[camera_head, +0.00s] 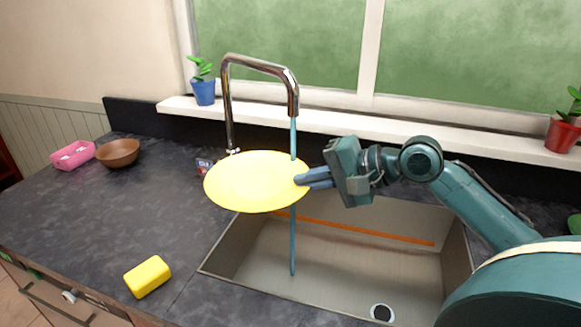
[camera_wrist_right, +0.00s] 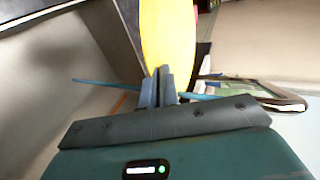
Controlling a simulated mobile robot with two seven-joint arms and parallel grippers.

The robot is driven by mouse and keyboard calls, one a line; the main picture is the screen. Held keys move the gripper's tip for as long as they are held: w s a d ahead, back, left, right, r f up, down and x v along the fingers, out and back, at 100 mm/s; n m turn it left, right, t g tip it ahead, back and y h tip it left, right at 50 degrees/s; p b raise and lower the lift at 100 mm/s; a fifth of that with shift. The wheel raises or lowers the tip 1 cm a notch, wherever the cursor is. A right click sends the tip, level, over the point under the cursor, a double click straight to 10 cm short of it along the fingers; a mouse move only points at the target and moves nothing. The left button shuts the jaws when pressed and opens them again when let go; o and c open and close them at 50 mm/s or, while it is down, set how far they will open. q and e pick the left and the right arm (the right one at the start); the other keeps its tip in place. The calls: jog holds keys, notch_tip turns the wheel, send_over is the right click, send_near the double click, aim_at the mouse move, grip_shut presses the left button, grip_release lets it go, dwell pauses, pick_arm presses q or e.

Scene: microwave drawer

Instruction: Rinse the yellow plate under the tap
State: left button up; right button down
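The yellow plate (camera_head: 252,182) is held up over the left part of the sink (camera_head: 350,262), tilted toward the head camera. My right gripper (camera_head: 303,180) is shut on its right rim. The plate also shows in the right wrist view (camera_wrist_right: 168,40), edge between the fingers (camera_wrist_right: 158,88). The chrome tap (camera_head: 262,64) stands behind the sink. A blue stream of water (camera_head: 293,135) falls from its spout onto the plate's right part, and more blue shows below the plate down to the sink floor. My left gripper is not in view.
A yellow sponge (camera_head: 147,277) lies on the counter left of the sink. A brown bowl (camera_head: 118,153) and a pink dish (camera_head: 73,155) stand at the far left. A blue potted plant (camera_head: 203,88) and a red pot (camera_head: 562,133) sit on the windowsill.

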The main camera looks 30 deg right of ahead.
aim_at(289, 195)
dwell(0.5)
